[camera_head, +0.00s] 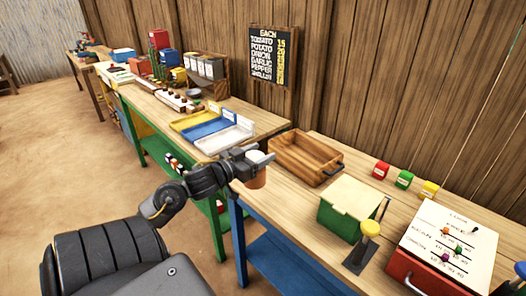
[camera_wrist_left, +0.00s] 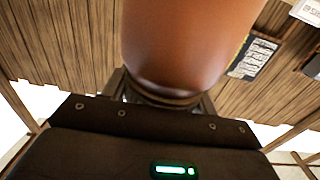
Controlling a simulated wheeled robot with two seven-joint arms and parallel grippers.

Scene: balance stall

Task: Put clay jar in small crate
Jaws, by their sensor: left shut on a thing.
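The clay jar (camera_head: 255,171) is a small reddish-brown pot in my left gripper (camera_head: 256,160), over the near table edge. In the left wrist view the clay jar (camera_wrist_left: 195,45) fills the upper middle, and my jaws are shut on its end nearest the camera. The small crate (camera_head: 306,159) is an open wooden box on the table, just right of the gripper. The part of its inside that shows is empty. The jar is outside the crate and to its left. My right gripper is not in view.
A green box with a cream lid (camera_head: 349,207) stands right of the crate. Red, green and yellow blocks (camera_head: 404,179) sit behind it. A red box with a white labelled top (camera_head: 447,246) is at the right. Yellow, blue and white trays (camera_head: 208,128) lie on the left table.

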